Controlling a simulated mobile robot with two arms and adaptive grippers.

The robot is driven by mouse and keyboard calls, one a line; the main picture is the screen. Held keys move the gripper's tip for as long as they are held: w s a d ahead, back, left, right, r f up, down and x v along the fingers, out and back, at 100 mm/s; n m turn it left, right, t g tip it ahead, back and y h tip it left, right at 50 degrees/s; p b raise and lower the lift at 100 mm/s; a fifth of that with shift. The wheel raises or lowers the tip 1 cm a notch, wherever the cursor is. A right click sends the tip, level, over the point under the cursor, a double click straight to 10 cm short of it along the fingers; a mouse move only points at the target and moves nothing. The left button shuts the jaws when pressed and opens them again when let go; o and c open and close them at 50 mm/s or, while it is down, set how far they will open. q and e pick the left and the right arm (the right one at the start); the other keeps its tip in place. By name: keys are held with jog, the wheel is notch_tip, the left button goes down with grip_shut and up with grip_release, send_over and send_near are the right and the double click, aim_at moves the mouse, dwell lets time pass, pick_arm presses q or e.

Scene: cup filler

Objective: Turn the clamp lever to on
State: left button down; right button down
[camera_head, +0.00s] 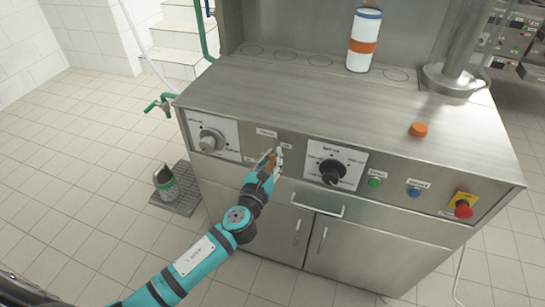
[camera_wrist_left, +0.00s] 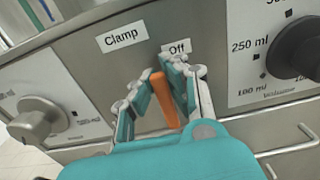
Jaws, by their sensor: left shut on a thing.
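The clamp lever is the orange bar (camera_wrist_left: 163,98) on the steel front panel, under the "Clamp" label (camera_wrist_left: 122,36) and beside the "Off" label (camera_wrist_left: 177,48). In the left wrist view it stands tilted, its upper end left of "Off". My left gripper (camera_wrist_left: 158,88) has its fingers on both sides of the lever and is shut on it. In the head view the left gripper (camera_head: 273,161) is at the panel, and a bit of the orange lever (camera_head: 271,160) shows between the fingers. An "On" label is not readable. My right gripper is not in view.
A grey knob (camera_head: 211,139) is left of the lever and a black volume knob (camera_head: 331,172) right. Green (camera_head: 375,182) and blue (camera_head: 414,191) buttons and a red emergency stop (camera_head: 463,209) sit further right. A drawer handle (camera_head: 318,207) sticks out below. A striped cylinder (camera_head: 363,40) stands on top.

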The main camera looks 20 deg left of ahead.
pick_arm(q)
jog(key=shift+a, duration=0.1)
jog(key=shift+n, duration=0.3)
jog(key=a+n+b, duration=0.1)
jog(key=n, duration=0.2)
jog(key=a+f+n, duration=0.1)
jog(key=n, duration=0.2)
jog(key=a+n+b, duration=0.1)
jog(key=n, duration=0.2)
jog(key=shift+w+a+f+b, duration=0.1)
jog(key=shift+a+f+b, duration=0.15)
jog(key=shift+f+b, duration=0.1)
jog(key=n, duration=0.1)
jog(key=f+n+b, duration=0.1)
jog(key=n, duration=0.1)
jog(key=a+f+n, duration=0.1)
jog(key=n, duration=0.1)
jog(key=shift+a+f+n+b, duration=0.1)
jog(key=shift+f+n+b, duration=0.2)
jog(key=shift+n, duration=0.5)
jog(key=shift+f+n+b, duration=0.25)
jog(key=shift+n, duration=0.55)
jog(key=shift+f, duration=0.1)
